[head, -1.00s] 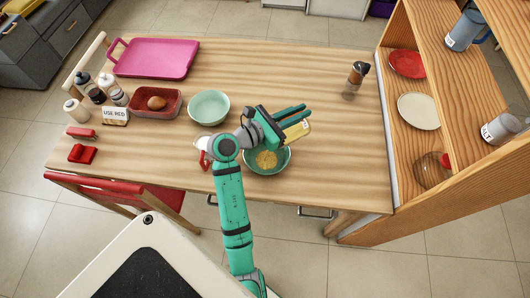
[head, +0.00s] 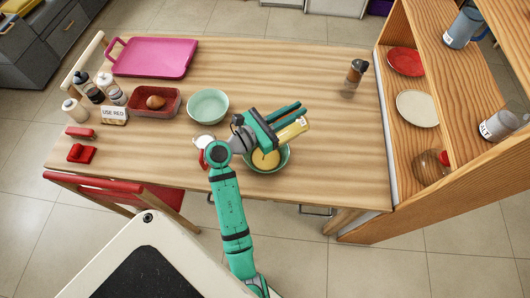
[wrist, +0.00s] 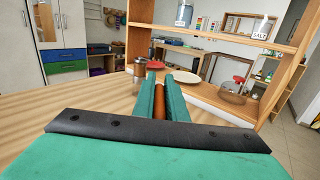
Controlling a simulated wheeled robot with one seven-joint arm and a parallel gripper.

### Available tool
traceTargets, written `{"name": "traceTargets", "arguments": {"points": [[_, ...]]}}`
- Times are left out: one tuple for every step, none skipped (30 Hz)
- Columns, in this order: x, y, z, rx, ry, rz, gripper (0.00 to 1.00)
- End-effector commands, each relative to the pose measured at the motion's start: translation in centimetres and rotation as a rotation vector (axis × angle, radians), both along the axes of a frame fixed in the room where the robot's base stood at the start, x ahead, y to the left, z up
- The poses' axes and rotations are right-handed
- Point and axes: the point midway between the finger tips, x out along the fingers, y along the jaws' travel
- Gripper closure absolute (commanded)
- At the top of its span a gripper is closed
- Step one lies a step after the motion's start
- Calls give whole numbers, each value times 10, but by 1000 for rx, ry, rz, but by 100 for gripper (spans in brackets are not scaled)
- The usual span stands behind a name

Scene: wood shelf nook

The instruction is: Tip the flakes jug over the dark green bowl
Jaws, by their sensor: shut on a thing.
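My gripper (head: 296,111) is shut on the flakes jug (head: 294,130) above the table. The jug is pale yellow with a white patch and lies tipped, partly hidden by my fingers. In the wrist view, a narrow orange-brown strip of the held jug (wrist: 159,104) shows between the fingers. The dark green bowl (head: 284,163) stands below the jug and gripper. Yellow contents cover much of the inside of the bowl. My gripper hides part of its rim. I cannot make out any falling flakes.
A lighter green bowl (head: 208,104) stands close behind on the left. A red container (head: 154,101) with a brown item, a pink tray (head: 153,57) and bottles stand further left. A shaker (head: 355,73) is at the back right. A wooden shelf (head: 455,175) bounds the right.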

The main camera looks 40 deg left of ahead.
Motion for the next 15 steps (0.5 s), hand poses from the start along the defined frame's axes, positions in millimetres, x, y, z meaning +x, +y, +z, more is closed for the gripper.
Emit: {"name": "traceTargets", "arguments": {"points": [[-1,0,0,-3,-4,1,100],[-1,0,-1,-4,-7,1,100],[-1,0,-1,-6,-12,1,100],[-2,1,-1,-7,-15,1,100],[-2,1,-1,-8,-18,1,100],[-3,1,-1,-9,-22,2,100],[-3,1,-1,-10,-25,2,100],[-3,2,-1,-10,-28,2,100],[-4,2,-1,-12,-32,3,100],[-4,2,-1,-14,-34,3,100],[-5,2,-1,-15,-38,2,100],[-5,3,-1,-16,-42,1,100],[-5,3,-1,-17,-46,1,100],[-6,3,-2,-17,-49,1,100],[-6,3,-2,-19,-53,1,100]]}}
